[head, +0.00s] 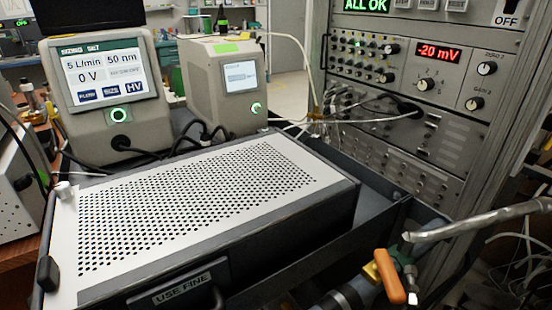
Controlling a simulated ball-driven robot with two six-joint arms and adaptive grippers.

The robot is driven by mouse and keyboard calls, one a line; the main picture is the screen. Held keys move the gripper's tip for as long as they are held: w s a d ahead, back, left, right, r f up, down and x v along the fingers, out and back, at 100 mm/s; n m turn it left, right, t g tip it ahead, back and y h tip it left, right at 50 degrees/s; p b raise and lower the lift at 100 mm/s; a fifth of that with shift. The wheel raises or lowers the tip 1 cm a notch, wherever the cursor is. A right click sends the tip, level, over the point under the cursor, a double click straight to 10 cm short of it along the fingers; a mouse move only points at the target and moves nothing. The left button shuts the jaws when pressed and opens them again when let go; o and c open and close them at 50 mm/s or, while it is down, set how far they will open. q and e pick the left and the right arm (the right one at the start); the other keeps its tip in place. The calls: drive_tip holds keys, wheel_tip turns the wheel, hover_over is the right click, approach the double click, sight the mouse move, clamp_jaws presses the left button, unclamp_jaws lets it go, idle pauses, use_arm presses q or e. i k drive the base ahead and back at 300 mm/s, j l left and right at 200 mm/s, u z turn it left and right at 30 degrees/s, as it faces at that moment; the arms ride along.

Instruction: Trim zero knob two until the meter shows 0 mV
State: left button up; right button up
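The meter (438,53) on the rack at the upper right shows -20 mV in red digits. The zero knob (487,68) is a black round knob with a light face, right of the meter. The small label above it starts with "ZERO"; its last character is hard to read. A similar gain knob (474,103) sits below it. A larger selector knob (425,84) sits under the meter. Neither of my grippers shows in the head view, and nothing touches the knobs.
A perforated metal box (330,185) labelled "USE FINE" fills the foreground. A screen unit (108,85) and a grey box (222,88) stand behind it. A silvery pipe (480,220) and an orange-handled valve (390,275) are at lower right, below the rack. A green display (366,5) reads "ALL OK".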

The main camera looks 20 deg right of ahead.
sight(488, 68)
drive_tip(key=k+z, duration=0.1)
drive_tip(key=z, duration=0.4)
drive_tip(key=k+j+z, duration=0.1)
drive_tip(key=z, duration=0.4)
drive_tip(key=k+z, duration=0.15)
drive_tip(key=z, duration=0.3)
